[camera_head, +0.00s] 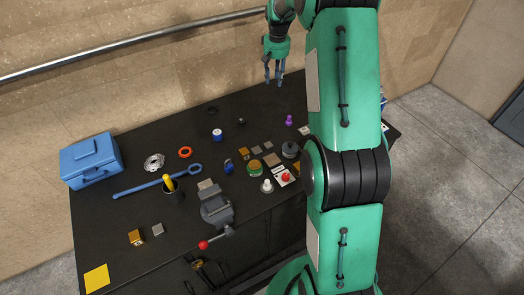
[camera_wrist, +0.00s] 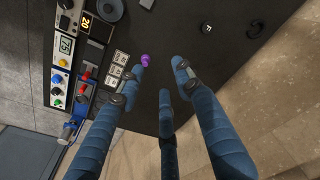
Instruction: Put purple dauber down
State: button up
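The purple dauber (camera_head: 289,121) stands on the black worktable near its far edge, left of my arm. In the wrist view the purple dauber (camera_wrist: 145,60) shows small, close to the tip of the left finger in the picture. My gripper (camera_head: 274,80) hangs above the table's far edge, up and to the left of the dauber, and is apart from it. In the wrist view my gripper (camera_wrist: 158,78) has its three blue fingers spread, with nothing between them.
The worktable (camera_head: 125,215) also bears a blue toolbox (camera_head: 90,160), a vise (camera_head: 215,205), a blue wrench (camera_head: 135,189), a red ring (camera_head: 185,152) and several small blocks. In the wrist view, instrument boxes (camera_wrist: 62,75) line the left side. Bare tabletop surrounds the dauber's left side.

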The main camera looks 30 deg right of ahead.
jog(key=s+a+r+n+t, duration=0.2)
jog(key=s+a+r, duration=1.7)
jog(key=a+r, duration=0.15)
jog(key=s+a+t, duration=0.1)
jog(key=s+a, duration=0.3)
jog(key=s, duration=0.5)
jog(key=s+a+f+n, duration=0.1)
jog(key=s+a, duration=0.3)
jog(key=s, duration=0.5)
jog(key=s+a+f+t, duration=0.1)
jog(key=s+a, duration=0.4)
jog(key=s, duration=0.4)
jog(key=shift+n+t+y, duration=0.3)
jog(key=shift+s, duration=0.1)
notch_tip(320, 180, down, 14)
jog(key=b, duration=1.4)
